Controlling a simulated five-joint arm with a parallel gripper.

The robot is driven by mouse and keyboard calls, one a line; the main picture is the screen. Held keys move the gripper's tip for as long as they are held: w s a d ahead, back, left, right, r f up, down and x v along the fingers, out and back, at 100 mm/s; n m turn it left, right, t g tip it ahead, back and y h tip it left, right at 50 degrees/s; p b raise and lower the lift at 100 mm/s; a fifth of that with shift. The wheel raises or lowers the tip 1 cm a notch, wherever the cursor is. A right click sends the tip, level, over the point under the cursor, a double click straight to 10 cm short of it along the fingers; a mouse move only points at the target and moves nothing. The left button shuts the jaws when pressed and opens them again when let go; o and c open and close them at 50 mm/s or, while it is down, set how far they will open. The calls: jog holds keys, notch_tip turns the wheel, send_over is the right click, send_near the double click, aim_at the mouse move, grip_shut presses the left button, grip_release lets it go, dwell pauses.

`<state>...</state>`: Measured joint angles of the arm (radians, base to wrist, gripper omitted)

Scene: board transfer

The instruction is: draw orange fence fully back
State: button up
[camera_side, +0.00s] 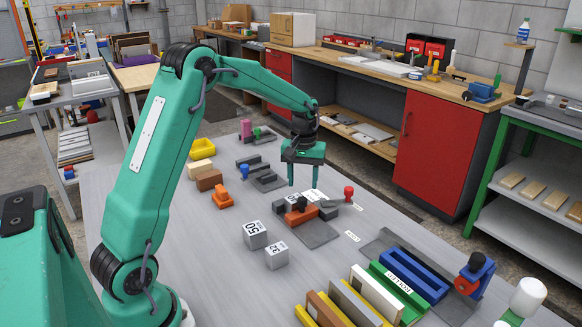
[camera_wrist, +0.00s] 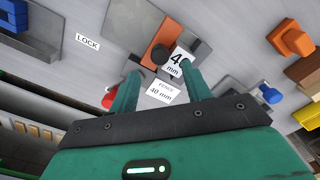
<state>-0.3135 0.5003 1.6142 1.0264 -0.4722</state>
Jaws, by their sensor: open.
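The orange fence (camera_side: 300,214) sits on a grey plate (camera_side: 318,236) near the middle of the bench. It also shows in the wrist view (camera_wrist: 159,27), with a dark round knob (camera_wrist: 160,55) at its near end. A white block marked with a 4 and "mm" (camera_wrist: 179,61) stands against or close beside it; the rest of its number is unclear. My gripper (camera_side: 302,184) is open and empty, pointing down above and just behind the fixture. In the wrist view its fingertips (camera_wrist: 160,70) straddle the knob and block area from above.
A red knob (camera_side: 348,192) stands right of my gripper. A label reading "FENCE 40 mm" (camera_wrist: 161,93) and a "LOCK" label (camera_wrist: 87,42) lie near the fixture. White numbered cubes (camera_side: 255,235) are in front. An orange block (camera_side: 222,197) lies left; blue rails (camera_side: 414,273) lie right.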

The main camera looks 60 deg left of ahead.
aim_at(302, 199)
jog(key=shift+f, duration=2.75)
jog(key=shift+d, duration=0.1)
grip_shut()
